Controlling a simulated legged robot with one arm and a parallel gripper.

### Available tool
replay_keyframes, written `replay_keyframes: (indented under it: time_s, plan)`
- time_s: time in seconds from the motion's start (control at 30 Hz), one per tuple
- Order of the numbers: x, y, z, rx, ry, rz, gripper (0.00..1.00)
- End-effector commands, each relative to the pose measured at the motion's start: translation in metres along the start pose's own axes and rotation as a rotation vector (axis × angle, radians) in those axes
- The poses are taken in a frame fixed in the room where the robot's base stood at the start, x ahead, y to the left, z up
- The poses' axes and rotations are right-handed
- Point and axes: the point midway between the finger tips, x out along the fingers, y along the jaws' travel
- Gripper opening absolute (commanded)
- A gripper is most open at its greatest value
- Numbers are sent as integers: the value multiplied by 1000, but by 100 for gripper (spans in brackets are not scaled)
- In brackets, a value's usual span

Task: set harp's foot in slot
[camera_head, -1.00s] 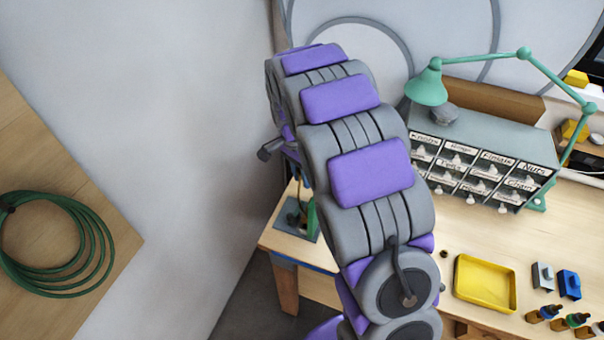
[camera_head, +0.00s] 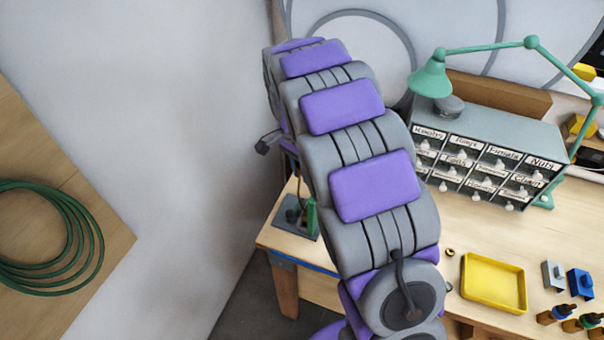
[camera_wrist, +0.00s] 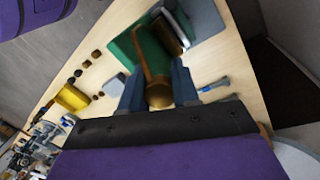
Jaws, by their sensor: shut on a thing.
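In the wrist view, my gripper (camera_wrist: 158,86) has its two blue-grey fingers shut on a brass-coloured piece that looks like the harp (camera_wrist: 152,60). Its rounded end is between the fingers and a narrow bar runs away over a green surface (camera_wrist: 122,48). A dark and pale upright part (camera_wrist: 176,25) stands close to the bar's far end. I cannot make out the slot or whether the foot touches it. In the head view, my arm hides the gripper and the harp; a small green upright part (camera_head: 311,216) on a grey plate (camera_head: 290,214) shows at the bench's left end.
The wooden bench (camera_head: 420,225) carries a labelled drawer cabinet (camera_head: 490,165), a green desk lamp (camera_head: 430,78), a yellow tray (camera_head: 493,283) and small bottles (camera_head: 557,314). A green cable coil (camera_head: 98,250) lies on a separate board at left.

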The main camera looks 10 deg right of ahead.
Motion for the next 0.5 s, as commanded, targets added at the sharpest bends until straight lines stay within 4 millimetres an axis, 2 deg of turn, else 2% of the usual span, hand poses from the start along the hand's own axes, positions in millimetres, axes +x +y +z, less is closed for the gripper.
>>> replay_keyframes:
  time_s: [0.5]
  plan:
    - [9, -1, 0, 1, -1, 1, 0]
